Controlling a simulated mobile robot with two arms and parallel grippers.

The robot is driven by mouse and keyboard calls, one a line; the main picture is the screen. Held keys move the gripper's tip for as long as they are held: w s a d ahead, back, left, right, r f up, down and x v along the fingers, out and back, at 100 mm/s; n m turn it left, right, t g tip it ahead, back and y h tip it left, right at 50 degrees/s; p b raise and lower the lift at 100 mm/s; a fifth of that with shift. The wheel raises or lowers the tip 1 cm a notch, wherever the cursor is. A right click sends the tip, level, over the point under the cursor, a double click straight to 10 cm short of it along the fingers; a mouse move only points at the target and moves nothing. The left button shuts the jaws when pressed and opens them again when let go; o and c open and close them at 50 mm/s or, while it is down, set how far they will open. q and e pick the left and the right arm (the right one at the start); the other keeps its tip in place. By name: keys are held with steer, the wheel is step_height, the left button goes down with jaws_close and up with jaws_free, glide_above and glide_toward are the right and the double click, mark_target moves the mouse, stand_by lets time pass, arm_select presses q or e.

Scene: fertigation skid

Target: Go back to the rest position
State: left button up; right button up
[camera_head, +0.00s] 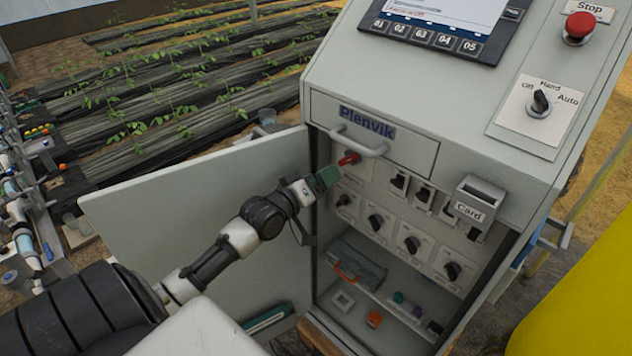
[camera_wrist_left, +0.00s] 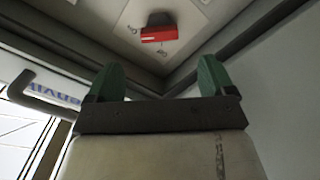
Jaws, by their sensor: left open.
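My left gripper (camera_head: 328,177) reaches in from the left, at the open doorway of the grey control cabinet (camera_head: 500,130). In the left wrist view its two green fingers (camera_wrist_left: 160,78) stand apart with nothing between them. A red rotary handle (camera_head: 349,159) on the cabinet's inner panel is just beyond the fingertips. In the left wrist view the handle (camera_wrist_left: 158,34) lies crosswise ahead of the fingers, and a gap shows between them. My right gripper is not in view.
The cabinet door (camera_head: 150,215) stands open to the left, behind my left arm. A drawer with a bar handle (camera_head: 360,141) is above the fingers. Rotary knobs (camera_head: 376,222), a card holder (camera_head: 478,200) and a lower shelf with small parts are to the right. A yellow object (camera_head: 580,300) stands at far right.

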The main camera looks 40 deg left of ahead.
arm_select(q)
steer(key=shift+s, duration=0.6)
steer(key=s+a+f+m+g+y, duration=0.1)
steer(key=s+f+g, duration=0.1)
steer(key=f, duration=0.9)
steer(key=s+f+g+y, duration=0.1)
steer(key=s+f+g, duration=0.15)
steer(key=f, duration=0.75)
steer(key=s+d+f+m+g, duration=0.1)
steer(key=s+d+f+g, duration=0.1)
steer(key=s+f, duration=0.45)
steer(key=s+d+f+m+g, duration=0.1)
steer(key=s+f+m+g, duration=0.15)
steer(key=f, duration=0.75)
steer(key=s+d+f+m+g, duration=0.2)
steer(key=s+d+f, duration=0.2)
steer(key=s, duration=0.6)
steer(key=s+d+f+m+g, duration=0.2)
steer(key=s+d+f+g, duration=0.1)
steer(key=s+f, duration=0.4)
steer(key=s+d+f+m+g, duration=0.2)
steer(key=s+d+f, duration=0.4)
steer(key=s, duration=0.7)
steer(key=shift+f+g, duration=0.15)
steer(key=shift+g, duration=0.35)
